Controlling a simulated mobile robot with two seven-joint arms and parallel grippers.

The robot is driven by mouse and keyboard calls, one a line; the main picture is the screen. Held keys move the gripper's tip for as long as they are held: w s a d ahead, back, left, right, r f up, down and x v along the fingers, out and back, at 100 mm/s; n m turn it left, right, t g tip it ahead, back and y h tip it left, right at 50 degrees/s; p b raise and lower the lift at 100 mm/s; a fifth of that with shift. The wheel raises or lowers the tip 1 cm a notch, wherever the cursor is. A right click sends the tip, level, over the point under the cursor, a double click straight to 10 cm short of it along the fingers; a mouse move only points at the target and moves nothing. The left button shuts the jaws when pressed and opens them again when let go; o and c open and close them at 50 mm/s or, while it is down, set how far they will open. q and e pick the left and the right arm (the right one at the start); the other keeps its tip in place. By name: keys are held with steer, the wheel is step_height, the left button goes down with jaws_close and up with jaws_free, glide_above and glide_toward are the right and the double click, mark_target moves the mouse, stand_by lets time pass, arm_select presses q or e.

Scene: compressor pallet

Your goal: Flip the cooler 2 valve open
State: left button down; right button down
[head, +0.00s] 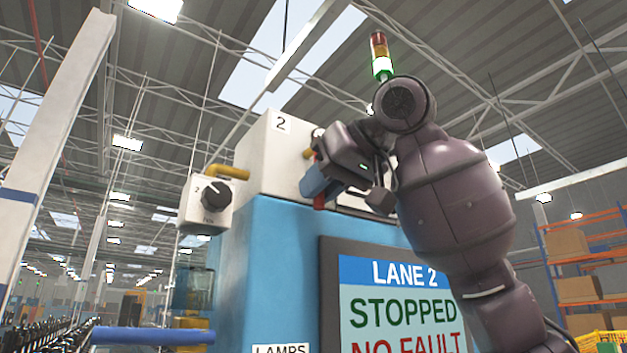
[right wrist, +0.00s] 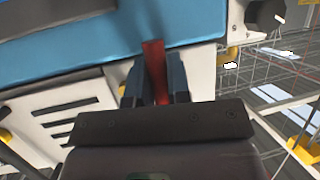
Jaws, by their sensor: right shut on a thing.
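The cooler 2 unit is a white box (head: 262,153) marked "2" on top of a blue cabinet (head: 270,265). My right gripper (head: 316,196) is raised against the front of the white box. A red valve handle (right wrist: 154,70) stands between its two fingers in the right wrist view, and the gripper is shut on it. In the head view only a small red piece (head: 319,202) of the handle shows below the fingers. The valve's body and pivot are hidden behind the gripper, so I cannot tell the valve's position. My left gripper is not in view.
A screen (head: 395,310) on the cabinet reads "LANE 2 STOPPED NO FAULT". A white box with a black knob (head: 214,196) juts out at the left, under a yellow pipe (head: 228,172). A stack light (head: 381,57) shows green behind my right arm. Shelves (head: 585,262) stand far right.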

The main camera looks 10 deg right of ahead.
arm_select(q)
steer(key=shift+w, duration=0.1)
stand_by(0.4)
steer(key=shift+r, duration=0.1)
arm_select(e)
steer(key=c, duration=1.1)
jaws_free()
steer(key=shift+d, duration=0.1)
arm_select(q)
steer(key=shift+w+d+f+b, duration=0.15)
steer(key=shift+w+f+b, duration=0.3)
steer(key=shift+b, duration=0.55)
arm_select(e)
steer(key=shift+v, duration=5.45)
